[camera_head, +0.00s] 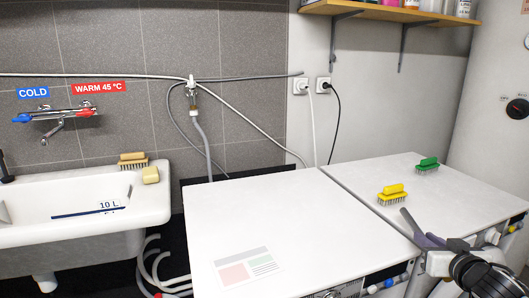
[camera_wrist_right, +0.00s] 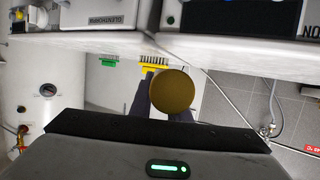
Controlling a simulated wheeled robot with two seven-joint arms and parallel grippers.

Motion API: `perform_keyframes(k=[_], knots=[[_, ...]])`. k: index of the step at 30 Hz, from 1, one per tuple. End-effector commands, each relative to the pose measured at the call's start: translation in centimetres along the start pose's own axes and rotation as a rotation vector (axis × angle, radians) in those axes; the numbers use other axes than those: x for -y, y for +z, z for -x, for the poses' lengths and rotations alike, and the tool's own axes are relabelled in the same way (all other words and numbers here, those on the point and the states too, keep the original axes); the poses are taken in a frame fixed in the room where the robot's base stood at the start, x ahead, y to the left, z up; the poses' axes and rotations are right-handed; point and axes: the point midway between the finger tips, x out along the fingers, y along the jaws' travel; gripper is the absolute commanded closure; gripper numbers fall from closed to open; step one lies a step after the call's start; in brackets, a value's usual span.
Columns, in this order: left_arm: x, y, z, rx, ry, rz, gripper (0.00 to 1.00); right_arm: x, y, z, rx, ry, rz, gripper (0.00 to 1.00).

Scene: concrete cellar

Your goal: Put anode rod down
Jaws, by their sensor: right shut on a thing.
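My right gripper (camera_head: 420,230) is at the front right edge of the white appliance tops, its dark fingers reaching up and left. In the right wrist view a round, dull brass-brown end face (camera_wrist_right: 173,91) shows between the fingers; I take it for the anode rod seen end-on. The gripper is shut on it. The rod's length is hidden behind this face, and I cannot make the rod out in the head view. My left gripper is in neither view.
A yellow brush (camera_head: 392,193) and a green brush (camera_head: 428,163) lie on the right appliance top (camera_head: 365,165). The left top (camera_head: 290,205) is bare except for a printed label. A sink (camera_head: 85,190) with a brush (camera_head: 133,160) and sponge (camera_head: 151,175) stands left.

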Motion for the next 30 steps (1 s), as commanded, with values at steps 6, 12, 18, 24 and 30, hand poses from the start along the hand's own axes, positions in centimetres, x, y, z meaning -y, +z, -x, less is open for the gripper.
perform_keyframes(k=[6,12,18,24,30], knots=[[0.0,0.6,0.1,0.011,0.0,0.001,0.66,2.6,3.0,3.9,0.002,-0.16,0.042,1.0],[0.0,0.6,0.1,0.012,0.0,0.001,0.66,5.2,4.2,7.6,-0.001,-0.331,0.1,1.0],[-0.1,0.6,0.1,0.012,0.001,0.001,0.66,7.0,4.9,10.4,-0.001,-0.469,0.143,1.0],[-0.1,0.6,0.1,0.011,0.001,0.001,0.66,9.2,5.4,14.1,-0.004,-0.635,0.183,1.0],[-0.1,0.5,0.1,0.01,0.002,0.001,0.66,12.0,5.6,19.4,-0.006,-0.872,0.266,1.0]])
